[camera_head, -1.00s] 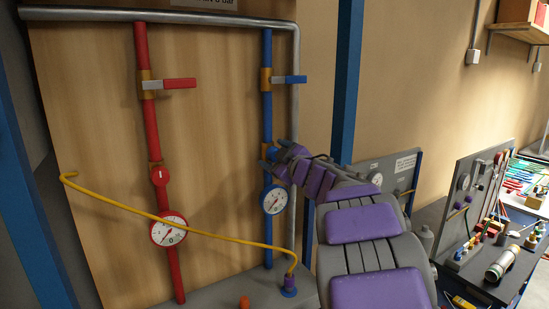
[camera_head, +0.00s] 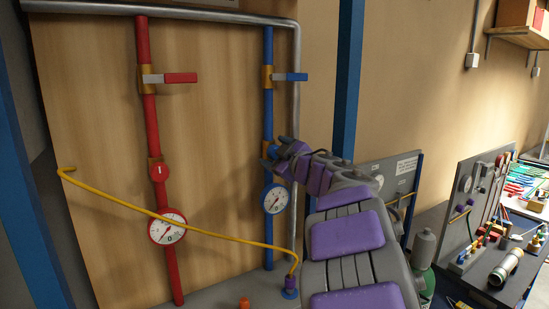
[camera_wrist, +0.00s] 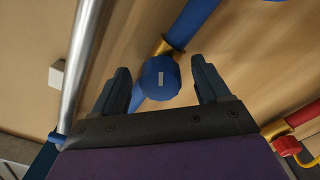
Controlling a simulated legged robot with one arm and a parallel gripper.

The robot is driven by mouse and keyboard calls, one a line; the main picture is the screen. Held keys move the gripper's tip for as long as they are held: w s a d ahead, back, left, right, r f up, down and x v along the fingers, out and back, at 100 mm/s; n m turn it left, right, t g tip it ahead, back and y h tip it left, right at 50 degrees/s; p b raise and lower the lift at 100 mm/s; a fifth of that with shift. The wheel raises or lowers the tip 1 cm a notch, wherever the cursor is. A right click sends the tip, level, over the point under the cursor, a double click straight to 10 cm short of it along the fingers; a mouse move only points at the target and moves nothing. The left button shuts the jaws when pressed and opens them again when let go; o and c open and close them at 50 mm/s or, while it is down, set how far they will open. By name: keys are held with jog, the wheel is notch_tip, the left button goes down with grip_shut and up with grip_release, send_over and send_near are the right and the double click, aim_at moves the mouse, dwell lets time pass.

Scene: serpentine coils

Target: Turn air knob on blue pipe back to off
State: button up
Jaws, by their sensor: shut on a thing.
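The blue pipe (camera_head: 268,105) runs down the right side of a wooden panel. Its round blue air knob (camera_wrist: 150,88) sits on a brass fitting (camera_wrist: 163,47) and has a short white mark on its face. In the head view my gripper (camera_head: 271,154) is at the knob's height, just above the blue gauge (camera_head: 275,199), and hides much of the knob.
A red pipe (camera_head: 151,115) with its own red knob (camera_head: 159,171) and gauge (camera_head: 166,227) stands to the left. A yellow hose (camera_head: 190,233) crosses the panel below. A blue-handled valve (camera_head: 290,77) is above my gripper. A blue post (camera_head: 347,80) stands to the right.

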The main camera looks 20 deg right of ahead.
jog(key=n, duration=0.7)
jog(key=shift+r+n, duration=0.25)
jog(key=shift+n, duration=0.05)
jog(key=shift+s, duration=0.1)
jog(key=shift+f+n+b, duration=0.15)
jog(key=shift+n+b, duration=0.8)
jog(key=shift+n, duration=0.05)
jog(key=shift+r+n, duration=0.2)
jog(key=shift+n, duration=0.4)
jog(key=shift+o, duration=0.2)
jog(key=shift+b, duration=0.4)
jog(key=n+b, duration=0.1)
jog(key=n, duration=0.1)
jog(key=shift+f+n, duration=0.1)
jog(key=shift+n, duration=0.2)
jog(key=shift+n+b, duration=0.3)
